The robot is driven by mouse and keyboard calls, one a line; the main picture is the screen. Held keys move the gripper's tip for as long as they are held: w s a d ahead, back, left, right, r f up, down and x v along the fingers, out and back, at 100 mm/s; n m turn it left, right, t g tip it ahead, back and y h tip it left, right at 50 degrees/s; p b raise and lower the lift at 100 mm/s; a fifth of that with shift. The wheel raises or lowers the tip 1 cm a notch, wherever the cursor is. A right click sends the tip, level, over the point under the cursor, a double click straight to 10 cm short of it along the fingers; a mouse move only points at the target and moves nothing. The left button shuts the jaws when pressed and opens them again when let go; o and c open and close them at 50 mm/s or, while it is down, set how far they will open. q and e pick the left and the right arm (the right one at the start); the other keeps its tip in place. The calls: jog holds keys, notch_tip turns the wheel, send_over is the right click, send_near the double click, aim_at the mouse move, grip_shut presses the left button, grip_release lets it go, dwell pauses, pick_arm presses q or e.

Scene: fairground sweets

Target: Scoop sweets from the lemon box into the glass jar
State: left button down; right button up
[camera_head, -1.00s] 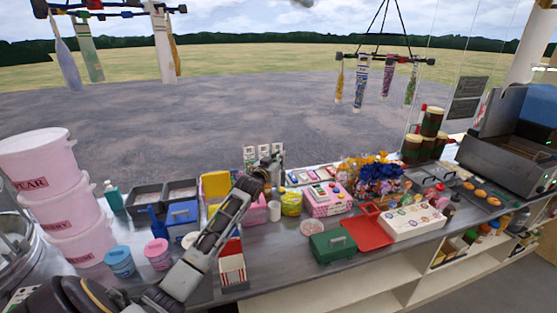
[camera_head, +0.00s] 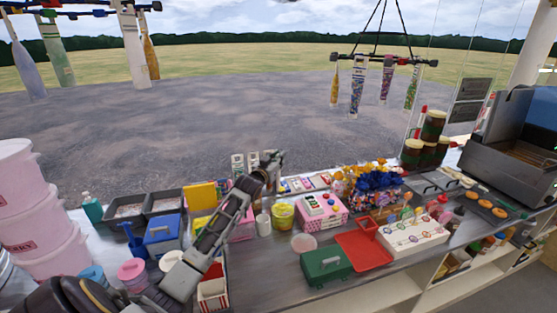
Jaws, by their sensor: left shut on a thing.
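My left gripper (camera_head: 274,160) is small and far off, above the back part of the counter. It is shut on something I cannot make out. My left arm slants up to it from the bottom left and hides part of the counter. A box with a raised yellow lid (camera_head: 200,195) stands just left of the arm; it may be the lemon box, and its inside is hidden. A yellow tub (camera_head: 283,214) and a white cup (camera_head: 263,225) stand right of the arm, below the gripper in the picture. I cannot pick out the glass jar for certain. My right gripper is not in view.
Pink buckets (camera_head: 40,225) are stacked at the left. A blue box (camera_head: 162,232) and grey trays (camera_head: 125,207) stand left of the arm. A pink box (camera_head: 320,212), green case (camera_head: 326,264), red tray (camera_head: 362,250) and white box (camera_head: 413,232) fill the counter's right side.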

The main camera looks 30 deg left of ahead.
pick_arm(q)
jog(key=shift+d+f+m, duration=0.1)
jog(key=shift+d+m, duration=0.2)
jog(key=w+d+f+m+b, duration=0.2)
jog(key=d+f+m+b, duration=0.9)
jog(key=d+m, duration=0.2)
jog(key=shift+d+f, duration=0.25)
jog(key=shift+d, duration=0.85)
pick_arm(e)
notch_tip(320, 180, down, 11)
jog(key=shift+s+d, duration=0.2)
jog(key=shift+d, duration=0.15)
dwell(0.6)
pick_arm(q)
jog(key=shift+r, duration=0.1)
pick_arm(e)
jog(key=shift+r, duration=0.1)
